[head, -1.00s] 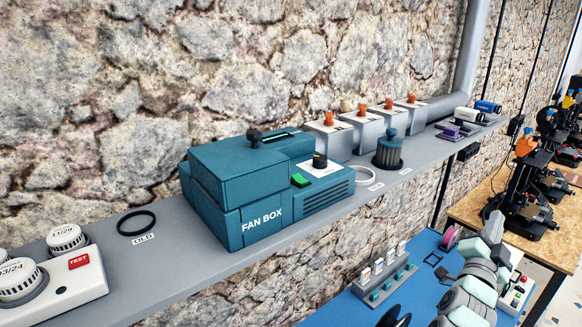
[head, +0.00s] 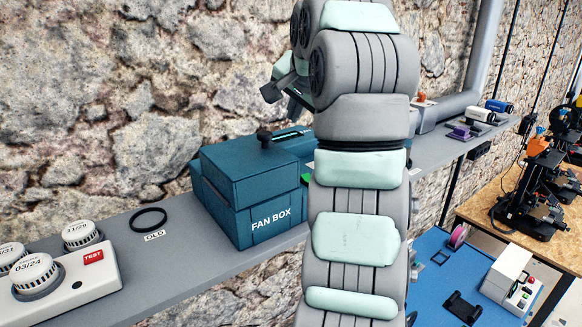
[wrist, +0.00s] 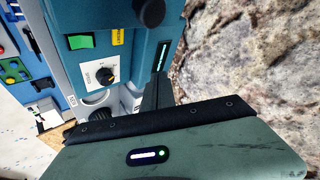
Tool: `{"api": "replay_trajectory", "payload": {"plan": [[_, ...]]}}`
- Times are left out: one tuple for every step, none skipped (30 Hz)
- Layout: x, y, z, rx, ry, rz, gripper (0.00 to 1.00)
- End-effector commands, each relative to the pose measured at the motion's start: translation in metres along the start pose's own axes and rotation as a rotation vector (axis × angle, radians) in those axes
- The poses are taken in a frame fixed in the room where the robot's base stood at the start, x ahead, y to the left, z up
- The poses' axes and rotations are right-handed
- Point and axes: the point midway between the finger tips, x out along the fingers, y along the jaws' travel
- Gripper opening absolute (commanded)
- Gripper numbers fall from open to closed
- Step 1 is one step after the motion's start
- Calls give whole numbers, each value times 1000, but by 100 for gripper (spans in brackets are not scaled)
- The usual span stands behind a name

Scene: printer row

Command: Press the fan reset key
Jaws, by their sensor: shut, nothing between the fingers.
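The teal fan box (head: 225,185) stands on the grey shelf in the head view, its right part hidden by my arm. In the wrist view, its panel (wrist: 122,60) carries a green rocker switch (wrist: 80,41), a yellow label (wrist: 118,36) and a black dial knob (wrist: 105,75) on a white plate. A slot (wrist: 162,57) runs beside them. No key with a readable reset label shows. My gripper (wrist: 157,90) is shut and empty, above the panel's lower right in the wrist view; contact cannot be told.
Left on the shelf are a black ring (head: 149,219) and a white test unit (head: 75,283) with round caps. The stone wall (head: 150,80) rises close behind. A blue table (head: 440,275) lies below right.

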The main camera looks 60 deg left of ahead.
Motion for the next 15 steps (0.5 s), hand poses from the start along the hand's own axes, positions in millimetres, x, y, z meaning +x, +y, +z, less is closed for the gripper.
{"api": "replay_trajectory", "payload": {"plan": [[-4,-4,4,-7,-10,11,0],[-6,-5,6,-9,-14,15,0],[-7,-5,8,-11,-19,20,0],[-7,-5,9,-12,-21,22,0],[-7,-5,9,-12,-22,23,0],[-7,-5,9,-11,-23,23,0],[-7,-5,9,-11,-22,23,0],[-7,-5,9,-11,-22,23,0],[-7,-5,9,-11,-22,22,0],[-7,-5,9,-11,-22,22,0],[-7,-5,9,-11,-21,22,0],[-7,-4,9,-11,-21,22,0],[-6,-4,9,-11,-21,22,0],[-6,-4,9,-11,-21,21,0],[-5,-4,10,-11,-21,21,0]]}}
